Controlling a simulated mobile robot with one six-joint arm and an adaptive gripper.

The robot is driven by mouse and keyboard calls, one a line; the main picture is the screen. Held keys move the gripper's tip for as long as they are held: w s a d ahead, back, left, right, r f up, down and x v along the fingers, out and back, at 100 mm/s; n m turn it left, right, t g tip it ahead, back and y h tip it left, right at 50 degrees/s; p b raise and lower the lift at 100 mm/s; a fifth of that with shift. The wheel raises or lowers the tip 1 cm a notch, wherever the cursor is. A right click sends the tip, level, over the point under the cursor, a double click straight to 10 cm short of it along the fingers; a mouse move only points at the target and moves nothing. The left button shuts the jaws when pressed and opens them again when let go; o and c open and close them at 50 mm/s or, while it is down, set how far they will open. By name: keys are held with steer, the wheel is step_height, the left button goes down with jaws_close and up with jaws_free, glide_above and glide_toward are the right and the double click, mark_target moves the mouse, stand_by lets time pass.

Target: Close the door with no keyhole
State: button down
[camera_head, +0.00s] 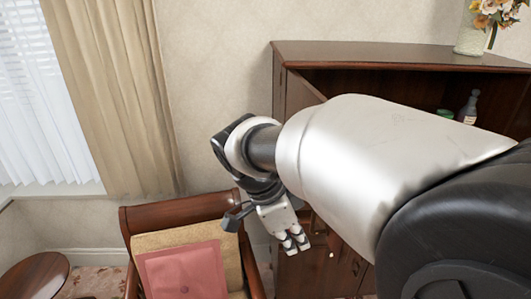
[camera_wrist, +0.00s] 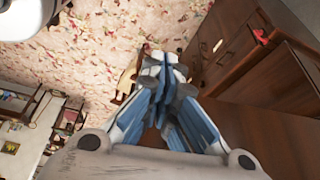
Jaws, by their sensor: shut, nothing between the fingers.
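A dark wooden cabinet (camera_head: 400,52) stands against the wall in the head view. Its upper compartment is open at the front. An upper door (camera_head: 302,95) stands swung out at the compartment's left side; no keyhole shows on its visible part. My arm hides most of the cabinet front. My gripper (camera_head: 295,243) is shut and empty, pointing down in front of the cabinet's lower left part. In the wrist view the gripper's fingers (camera_wrist: 163,70) are together. A brown wooden panel (camera_wrist: 245,125) lies close to their right; I cannot tell whether it is that door.
A wooden chair with a pink cushion (camera_head: 185,272) stands left of my gripper. Bottles (camera_head: 469,107) stand inside the cabinet, and a flower vase (camera_head: 472,38) stands on top. A round table (camera_head: 35,276) is at lower left. The wrist view shows patterned carpet (camera_wrist: 130,28).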

steer(key=shift+w+d+f, duration=0.1)
steer(key=shift+d+f, duration=0.35)
steer(key=shift+d, duration=0.4)
steer(key=shift+w+d+f, duration=0.1)
steer(key=shift+d+f, duration=0.35)
steer(key=shift+d, duration=0.4)
steer(key=shift+w+d+f, duration=0.1)
steer(key=shift+d+f, duration=0.35)
steer(key=shift+d, duration=0.4)
steer(key=shift+d, duration=0.1)
